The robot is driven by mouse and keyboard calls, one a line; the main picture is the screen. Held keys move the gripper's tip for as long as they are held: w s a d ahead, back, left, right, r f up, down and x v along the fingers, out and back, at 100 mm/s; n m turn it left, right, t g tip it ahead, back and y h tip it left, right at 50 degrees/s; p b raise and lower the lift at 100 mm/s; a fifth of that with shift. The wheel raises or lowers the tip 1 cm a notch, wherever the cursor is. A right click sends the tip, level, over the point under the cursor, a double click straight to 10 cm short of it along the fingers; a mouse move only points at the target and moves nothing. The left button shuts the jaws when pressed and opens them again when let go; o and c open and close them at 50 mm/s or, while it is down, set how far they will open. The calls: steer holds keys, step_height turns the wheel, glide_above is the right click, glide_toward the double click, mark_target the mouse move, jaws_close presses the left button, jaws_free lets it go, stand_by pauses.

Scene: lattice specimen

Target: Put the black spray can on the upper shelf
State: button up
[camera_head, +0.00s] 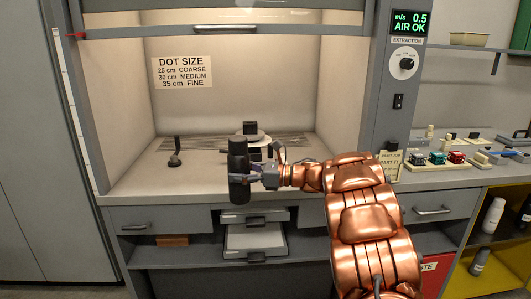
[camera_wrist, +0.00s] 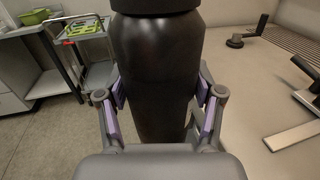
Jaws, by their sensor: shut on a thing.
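The black spray can (camera_head: 238,162) is upright in my gripper (camera_head: 246,178), in front of the fume hood opening and above its front edge. In the wrist view the can (camera_wrist: 156,50) fills the middle, with the purple-padded fingers of my gripper (camera_wrist: 158,95) closed on both sides of it. Its lower end is hidden there behind the gripper body. A wall shelf (camera_head: 480,47) shows at the upper right. An open yellow cabinet (camera_head: 460,268) at the lower right also has an upper shelf (camera_head: 490,240); I cannot tell which one is meant.
A beige tray (camera_head: 468,39) sits on the wall shelf. Small coloured items (camera_head: 437,158) crowd the right counter. A black stand (camera_head: 175,155) is in the hood. The raised sash (camera_head: 215,29) spans above.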

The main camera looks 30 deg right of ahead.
steer(key=s+a+f+p, duration=0.1)
steer(key=s+a+f, duration=0.4)
steer(key=a+f, duration=0.55)
steer(key=r+p, duration=0.1)
steer(key=p, duration=0.1)
steer(key=a+r+p, duration=0.1)
steer(key=r+p, duration=0.3)
steer(key=p, duration=0.1)
steer(key=shift+a+r, duration=0.15)
steer(key=shift+a, duration=0.25)
steer(key=shift+d+f+p, duration=0.2)
steer(key=shift+f+p, duration=0.05)
steer(key=shift+p, duration=0.95)
